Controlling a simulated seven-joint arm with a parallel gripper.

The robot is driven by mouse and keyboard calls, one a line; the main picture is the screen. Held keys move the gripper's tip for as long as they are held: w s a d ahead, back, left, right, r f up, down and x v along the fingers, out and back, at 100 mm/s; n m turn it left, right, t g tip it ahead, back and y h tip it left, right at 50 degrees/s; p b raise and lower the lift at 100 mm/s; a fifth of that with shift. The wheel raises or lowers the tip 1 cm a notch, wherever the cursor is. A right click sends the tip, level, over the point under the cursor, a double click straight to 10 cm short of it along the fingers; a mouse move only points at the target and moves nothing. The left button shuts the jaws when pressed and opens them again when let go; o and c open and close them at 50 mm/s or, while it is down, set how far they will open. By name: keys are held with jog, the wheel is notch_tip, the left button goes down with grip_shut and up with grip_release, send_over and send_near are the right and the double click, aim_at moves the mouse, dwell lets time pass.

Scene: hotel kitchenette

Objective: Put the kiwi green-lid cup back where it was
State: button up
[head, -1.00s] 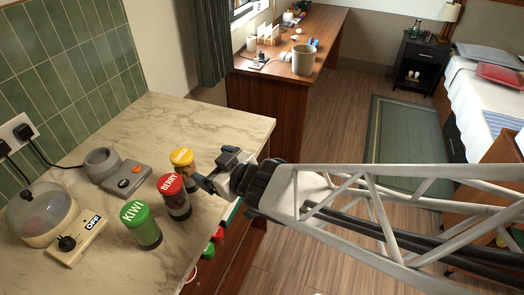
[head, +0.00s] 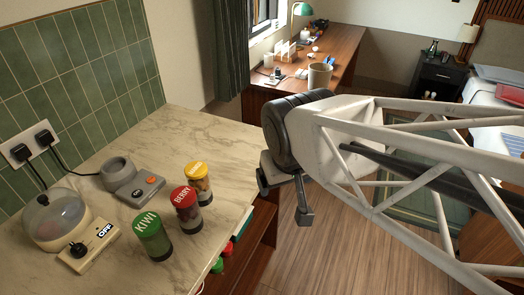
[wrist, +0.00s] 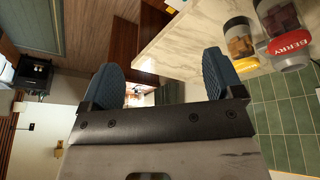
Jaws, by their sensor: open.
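The kiwi cup (head: 155,240), with its green lid marked KIWI, stands upright on the marble counter (head: 205,137) near its front edge, in the head view. The red-lidded berry cup (head: 187,212) and a yellow-lidded cup (head: 197,182) stand in a row behind it. My gripper (head: 284,200) is open and empty, off the counter's right edge, apart from all the cups. In the wrist view, my open fingers (wrist: 162,78) have nothing between them. The berry cup (wrist: 288,50) and yellow-lidded cup (wrist: 240,45) show at upper right there; the kiwi cup is not seen.
A grey blender base (head: 122,180) sits behind the cups. A domed appliance (head: 56,218) with a switch box marked OFF (head: 90,247) stands left of the kiwi cup. Red and green lids (head: 222,262) show below the counter. Bare counter lies behind the cups.

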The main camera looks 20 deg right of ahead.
jog(key=shift+s+a+r+g+y, duration=0.2)
jog(key=shift+s+r+g, duration=0.15)
jog(key=shift+s, duration=0.2)
jog(key=shift+s+a+r+g+y, duration=0.15)
jog(key=shift+s+r+g, duration=0.15)
jog(key=shift+s, duration=0.2)
dwell(0.7)
